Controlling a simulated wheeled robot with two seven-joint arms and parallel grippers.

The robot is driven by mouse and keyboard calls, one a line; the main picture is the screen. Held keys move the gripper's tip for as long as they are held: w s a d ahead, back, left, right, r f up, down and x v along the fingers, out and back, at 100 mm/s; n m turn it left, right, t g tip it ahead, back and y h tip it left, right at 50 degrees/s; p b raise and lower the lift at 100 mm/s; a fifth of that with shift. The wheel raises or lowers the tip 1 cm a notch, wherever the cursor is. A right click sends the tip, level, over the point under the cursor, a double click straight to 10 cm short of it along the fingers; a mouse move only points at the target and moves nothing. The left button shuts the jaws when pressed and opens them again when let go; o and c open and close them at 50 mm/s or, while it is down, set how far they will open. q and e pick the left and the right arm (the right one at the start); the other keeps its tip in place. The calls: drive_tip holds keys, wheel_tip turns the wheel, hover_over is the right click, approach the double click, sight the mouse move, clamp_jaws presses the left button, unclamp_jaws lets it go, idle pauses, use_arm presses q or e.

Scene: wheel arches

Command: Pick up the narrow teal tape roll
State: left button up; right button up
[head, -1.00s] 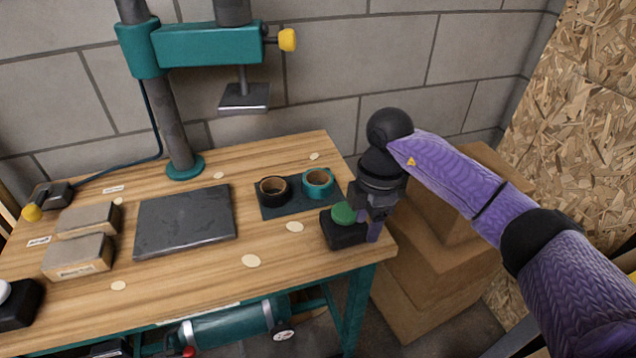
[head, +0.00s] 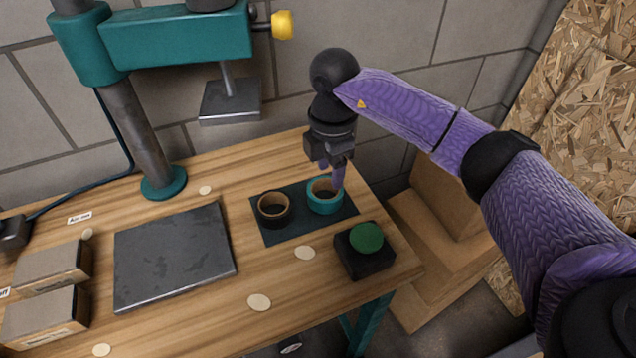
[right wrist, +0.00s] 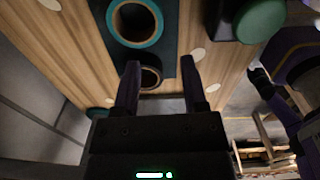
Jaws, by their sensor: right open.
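The teal tape roll (head: 325,197) lies flat on a dark mat (head: 288,232) on the workbench. It shows as a teal-rimmed ring at the top of the right wrist view (right wrist: 158,40). A black tape roll (head: 273,221) lies left of it on the same mat. My right gripper (head: 332,174) is open and empty, pointing down, with its fingertips over the back part of the teal roll. Whether they touch it I cannot tell. In the right wrist view the black roll (right wrist: 150,77) appears between the fingertips (right wrist: 160,64), farther off.
A black box with a green button (head: 367,238) stands just front-right of the teal roll. A dark plate (head: 175,257) and two blocks (head: 45,315) lie to the left. A teal press (head: 180,35) rises behind.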

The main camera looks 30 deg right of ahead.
sight(333, 200)
drive_tip(key=f+b, duration=0.1)
drive_tip(key=f, duration=0.2)
drive_tip(key=f+b, duration=0.1)
drive_tip(key=f, duration=0.2)
drive_tip(key=d+f+b, duration=0.1)
drive_tip(key=f, duration=0.2)
drive_tip(key=shift+f+b, duration=0.25)
drive_tip(key=shift+b, duration=0.15)
use_arm(q)
drive_tip(key=shift+g, duration=0.4)
drive_tip(key=s+f, duration=0.1)
drive_tip(key=s+a+f, duration=0.1)
drive_tip(key=s+f, duration=0.1)
drive_tip(key=shift+a+f, duration=0.25)
drive_tip(key=shift+f, duration=0.05)
use_arm(e)
drive_tip(key=shift+r, duration=0.15)
use_arm(q)
drive_tip(key=shift+w, duration=0.3)
use_arm(e)
clamp_jaws()
